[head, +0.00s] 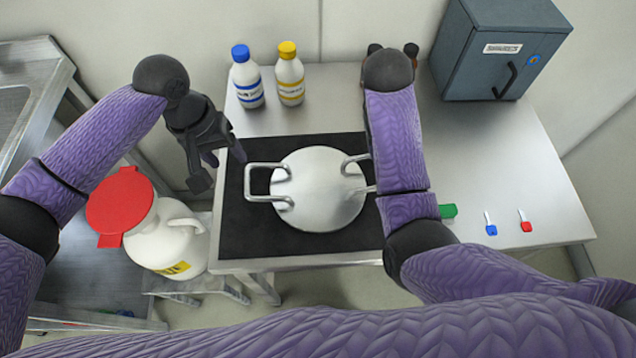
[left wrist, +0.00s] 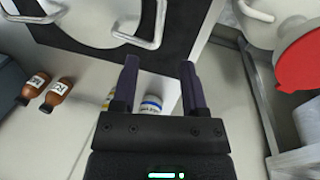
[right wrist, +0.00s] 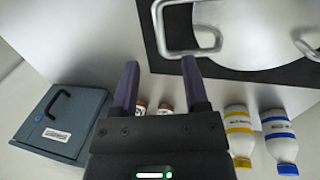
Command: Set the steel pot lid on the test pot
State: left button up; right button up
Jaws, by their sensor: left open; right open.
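A round, shiny steel piece (head: 318,190) with a bent-rod handle on each side sits on the black mat (head: 262,232). The pot and its lid do not show as two separate things, so I cannot tell which surface is which. It also shows at the top of the left wrist view (left wrist: 90,22) and of the right wrist view (right wrist: 255,35). My left gripper (head: 226,158) is open and empty, left of the left handle and apart from it. My right gripper (right wrist: 160,63) is open and empty; my right arm hides it in the head view.
Blue-capped (head: 247,85) and yellow-capped (head: 290,80) bottles stand at the table's back left. Brown bottles (left wrist: 56,95) stand behind my right wrist. A grey cabinet (head: 490,60) is back right. Blue (head: 491,229) and red (head: 525,226) tags lie at right. A red-lidded white jug (head: 165,240) stands left.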

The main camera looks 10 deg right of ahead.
aim_at(246, 180)
pick_arm(q)
jog(key=f, duration=0.3)
jog(key=d+f, duration=0.1)
jog(key=f, duration=0.2)
jog(key=d+f, duration=0.1)
jog(key=f, duration=0.2)
jog(key=shift+f, duration=0.2)
pick_arm(e)
jog(key=f, duration=0.3)
jog(key=d+f, duration=0.1)
jog(key=f, duration=0.2)
jog(key=d+f, duration=0.1)
jog(key=f, duration=0.2)
jog(key=shift+f, duration=0.2)
pick_arm(q)
grip_shut()
pick_arm(e)
grip_shut()
